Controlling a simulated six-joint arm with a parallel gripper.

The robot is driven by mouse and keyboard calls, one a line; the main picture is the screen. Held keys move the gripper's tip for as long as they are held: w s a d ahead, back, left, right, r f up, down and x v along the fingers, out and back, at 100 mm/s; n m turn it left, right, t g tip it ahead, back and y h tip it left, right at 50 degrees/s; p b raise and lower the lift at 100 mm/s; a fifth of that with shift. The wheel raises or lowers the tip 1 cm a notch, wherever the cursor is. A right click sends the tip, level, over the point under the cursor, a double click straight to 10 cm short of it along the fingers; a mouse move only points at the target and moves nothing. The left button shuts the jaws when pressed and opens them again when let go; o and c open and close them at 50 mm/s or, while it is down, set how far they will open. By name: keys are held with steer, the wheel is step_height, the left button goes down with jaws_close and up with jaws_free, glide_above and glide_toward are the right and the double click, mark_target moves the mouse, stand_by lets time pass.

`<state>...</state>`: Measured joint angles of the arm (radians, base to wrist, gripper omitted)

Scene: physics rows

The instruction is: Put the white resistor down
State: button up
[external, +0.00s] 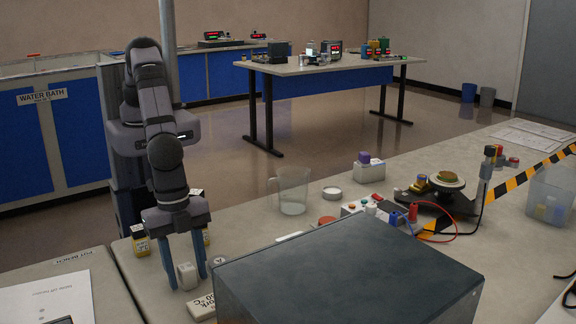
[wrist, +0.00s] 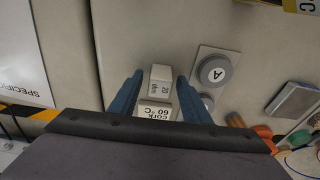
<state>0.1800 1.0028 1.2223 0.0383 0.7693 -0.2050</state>
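The white resistor (external: 187,276) is a small pale block, and its printed label shows in the wrist view (wrist: 160,80). It appears to stand upright on the bench near the left edge. My gripper (external: 186,275) points down with its blue fingers on either side of the resistor. In the wrist view my gripper (wrist: 160,78) shows a narrow gap between each fingertip and the block, so the fingers look open. The underside of the resistor is hidden.
A white block marked cork (external: 201,307) lies close beside the resistor, also in the wrist view (wrist: 154,111). A large dark box (external: 350,270) stands to the right. A grey round piece marked A (wrist: 214,71) is right of the fingers. A glass beaker (external: 292,190) stands farther back.

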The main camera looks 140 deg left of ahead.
step_height(320, 180, up, 12)
steer(key=s+b, duration=0.1)
steer(key=b, duration=0.2)
steer(key=shift+s+r, duration=0.15)
steer(key=shift+s, duration=0.25)
stand_by(0.4)
steer(key=s+a+r+t+b, duration=0.15)
steer(key=s+a+b, duration=0.25)
steer(key=s+a, duration=0.85)
steer(key=s+d+f+g+p, duration=0.1)
steer(key=s+f+g+p, duration=0.1)
steer(key=s, duration=0.7)
steer(key=s+d+f+g+p, duration=0.1)
steer(key=s+d+f+p, duration=0.15)
steer(key=s, duration=0.75)
step_height(320, 180, up, 17)
steer(key=p, duration=1.7)
steer(key=f+b, duration=0.5)
steer(key=shift+s+a+f, duration=0.2)
steer(key=shift+s+a, duration=0.05)
steer(key=shift+s, duration=0.1)
